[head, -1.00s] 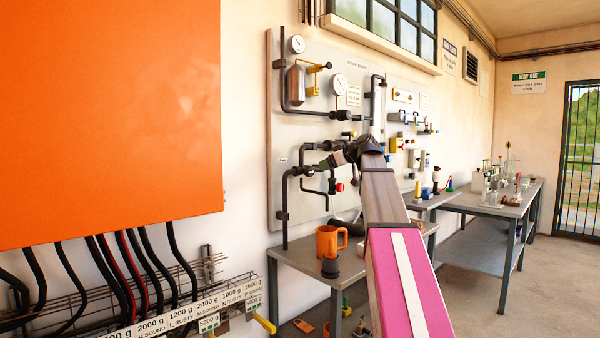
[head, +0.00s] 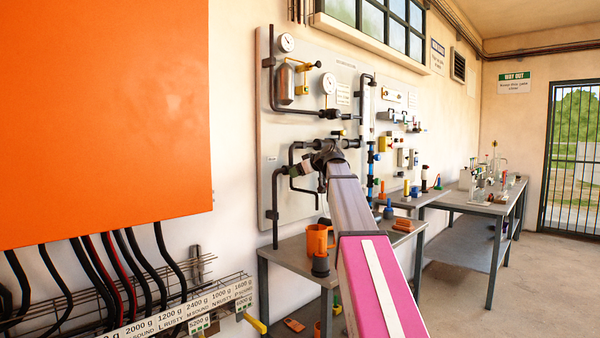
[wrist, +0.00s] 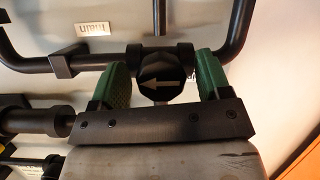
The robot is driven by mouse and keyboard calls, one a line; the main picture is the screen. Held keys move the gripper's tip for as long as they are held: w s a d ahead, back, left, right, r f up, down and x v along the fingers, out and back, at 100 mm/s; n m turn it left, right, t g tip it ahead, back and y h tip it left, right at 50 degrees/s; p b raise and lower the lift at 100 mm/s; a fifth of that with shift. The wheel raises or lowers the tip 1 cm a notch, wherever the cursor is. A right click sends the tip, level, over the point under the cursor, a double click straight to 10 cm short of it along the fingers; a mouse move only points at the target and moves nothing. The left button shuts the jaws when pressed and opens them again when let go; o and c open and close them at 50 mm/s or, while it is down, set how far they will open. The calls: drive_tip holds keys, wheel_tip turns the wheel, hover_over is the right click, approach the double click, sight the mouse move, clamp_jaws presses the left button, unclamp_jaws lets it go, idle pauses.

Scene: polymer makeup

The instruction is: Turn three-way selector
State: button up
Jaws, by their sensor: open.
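The three-way selector (wrist: 160,68) is a black round knob with a pale arrow on its face, set on a black pipe joint. In the wrist view the arrow points left. My gripper (wrist: 162,80) is open, with one green-padded finger on each side of the knob. A narrow gap seems to show on both sides, and I cannot tell whether the fingers reach over its depth. In the head view my gripper (head: 304,168) is at the lower pipework of the panel, and I cannot make out the selector there.
Black pipes (wrist: 232,45) run beside and above the knob. A white label (wrist: 93,27) is on the panel. The grey panel (head: 275,160) carries gauges and valves. An orange box (head: 100,120) fills the left.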

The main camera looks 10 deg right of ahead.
drive_tip(key=c, duration=0.9)
drive_tip(key=shift+m, duration=0.3)
drive_tip(key=m+g+y, duration=0.1)
drive_tip(key=m, duration=0.1)
drive_tip(key=shift+m+y, duration=0.3)
drive_tip(key=shift+y, duration=0.1)
drive_tip(key=m+y, duration=0.1)
drive_tip(key=m, duration=0.1)
drive_tip(key=shift+m+g+y, duration=0.3)
drive_tip(key=m+y, duration=0.2)
drive_tip(key=m, duration=0.1)
drive_tip(key=shift+f+m, duration=0.1)
drive_tip(key=shift+m, duration=0.2)
drive_tip(key=shift+m+y, duration=0.8)
drive_tip(key=shift+m, duration=1.1)
